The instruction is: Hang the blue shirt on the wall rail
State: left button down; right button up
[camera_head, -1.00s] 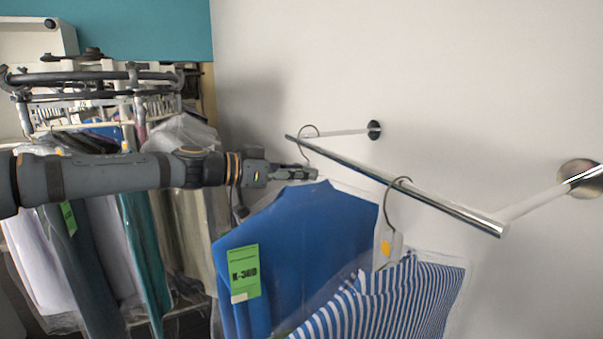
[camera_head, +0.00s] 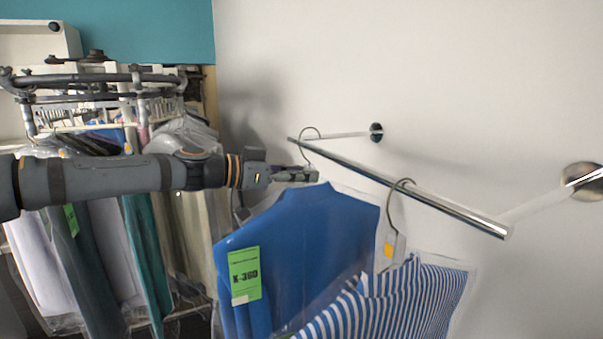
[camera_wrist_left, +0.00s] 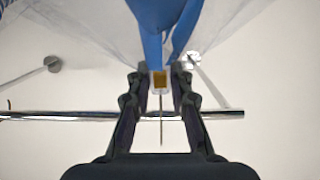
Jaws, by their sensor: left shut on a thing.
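The blue shirt (camera_head: 310,230), in clear plastic with a green tag, hangs below the far end of the wall rail (camera_head: 440,206). Its wire hook (camera_head: 302,138) loops up at the rail's far end; whether the rail bears its weight I cannot tell. My left gripper (camera_head: 312,175) is shut at the top of the shirt, at the hanger neck. In the left wrist view, the left gripper (camera_wrist_left: 160,82) has a yellow-brown piece between its fingertips, with the blue shirt (camera_wrist_left: 163,20) beyond and the thin hook (camera_wrist_left: 161,122) crossing the rail (camera_wrist_left: 60,116). My right gripper is not in view.
A blue-and-white striped shirt (camera_head: 400,305) hangs nearer on the rail by its own hook (camera_head: 391,205). Two wall brackets (camera_head: 376,132) (camera_head: 582,181) hold the rail. A round rack (camera_head: 90,80) with several bagged garments stands at left. The rail between the two hooks is bare.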

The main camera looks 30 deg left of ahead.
pick_arm(q)
jog(key=shift+f+b, duration=0.3)
jog(key=shift+f, duration=0.1)
jog(key=shift+d+f+b, duration=0.1)
jog(key=shift+f+b, duration=0.35)
jog(key=shift+f, duration=0.5)
jog(key=shift+w, duration=0.1)
jog(key=c, duration=1.1)
grip_release()
